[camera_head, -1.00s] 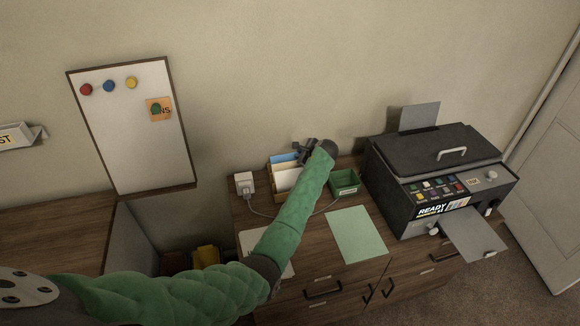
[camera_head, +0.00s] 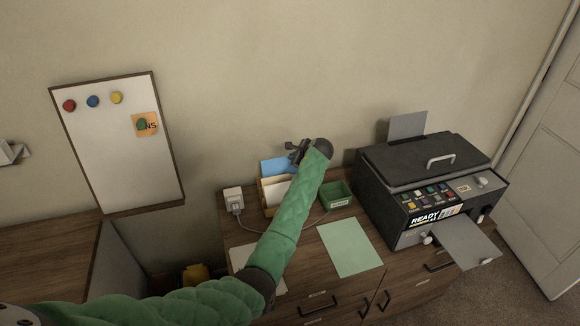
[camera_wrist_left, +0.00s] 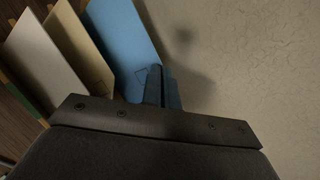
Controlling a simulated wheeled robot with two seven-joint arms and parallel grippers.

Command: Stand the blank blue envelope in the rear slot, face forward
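The blue envelope (camera_head: 277,166) rises behind the other envelopes in the wooden sorter (camera_head: 264,201). In the left wrist view the blue envelope (camera_wrist_left: 122,40) is the one nearest the wall, with a faint small outline on its visible face. My left gripper (camera_head: 296,153) is at its right edge, above the sorter. In the left wrist view the fingers (camera_wrist_left: 162,88) are close together on that edge. The envelope's lower end is hidden, so I cannot tell whether it is in the slot. My right gripper is out of view.
A tan envelope (camera_wrist_left: 82,45) and a white envelope (camera_wrist_left: 38,60) stand in front of the blue one. A green tray (camera_head: 336,196) and a white charger (camera_head: 233,200) flank the sorter. The printer (camera_head: 425,185) is at right; the wall is close behind.

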